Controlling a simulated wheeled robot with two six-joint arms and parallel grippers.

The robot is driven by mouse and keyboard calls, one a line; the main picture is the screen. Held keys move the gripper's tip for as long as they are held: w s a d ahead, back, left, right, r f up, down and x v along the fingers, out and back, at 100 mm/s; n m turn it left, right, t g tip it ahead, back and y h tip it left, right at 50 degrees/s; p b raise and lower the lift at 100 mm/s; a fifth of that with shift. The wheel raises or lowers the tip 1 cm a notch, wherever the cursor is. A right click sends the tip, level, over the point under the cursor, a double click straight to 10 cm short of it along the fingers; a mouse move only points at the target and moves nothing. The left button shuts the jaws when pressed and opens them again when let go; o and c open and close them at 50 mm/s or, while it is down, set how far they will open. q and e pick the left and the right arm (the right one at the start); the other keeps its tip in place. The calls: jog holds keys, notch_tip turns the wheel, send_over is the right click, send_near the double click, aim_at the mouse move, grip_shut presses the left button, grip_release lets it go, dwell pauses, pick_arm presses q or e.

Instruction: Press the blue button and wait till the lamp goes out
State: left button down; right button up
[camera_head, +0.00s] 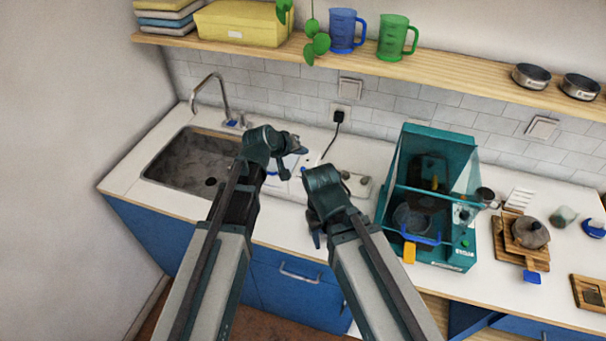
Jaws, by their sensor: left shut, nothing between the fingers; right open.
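My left gripper (298,150) is shut and empty above the white counter, right of the sink. A pale panel with small round dark knobs (346,175) lies on the counter behind my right arm. A small blue spot (303,169) shows just below the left gripper's tip; I cannot tell if it is the blue button or if the gripper touches it. My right gripper (315,238) is open and empty, hanging near the counter's front edge. My arms hide part of the panel. I cannot make out a lamp or whether it is lit.
A teal machine (455,258) with a clear hood stands right of my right arm. The sink (170,160) and tap (222,95) are on the left. Wooden boards with a pot (530,232) lie on the right. A shelf (450,82) runs above.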

pick_arm(q)
jog(key=b, duration=0.4)
send_over(301, 173)
jog(key=shift+f, duration=2.3)
pick_arm(e)
jog(key=shift+f, duration=2.35)
pick_arm(q)
jog(key=shift+f, duration=0.45)
pick_arm(e)
jog(key=shift+f, duration=0.4)
pick_arm(q)
jog(key=shift+f+b, duration=0.35)
jog(key=shift+b, duration=0.25)
pick_arm(e)
jog(key=shift+f, duration=0.4)
pick_arm(q)
jog(key=shift+r, duration=0.15)
pick_arm(e)
jog(key=shift+r, duration=0.2)
pick_arm(q)
jog(key=shift+r+p, duration=0.7)
jog(key=shift+p, duration=0.2)
pick_arm(e)
jog(key=shift+r, duration=0.7)
pick_arm(q)
notch_tip(301, 173, up, 5)
jog(key=p, duration=0.5)
pick_arm(e)
notch_tip(301, 173, up, 5)
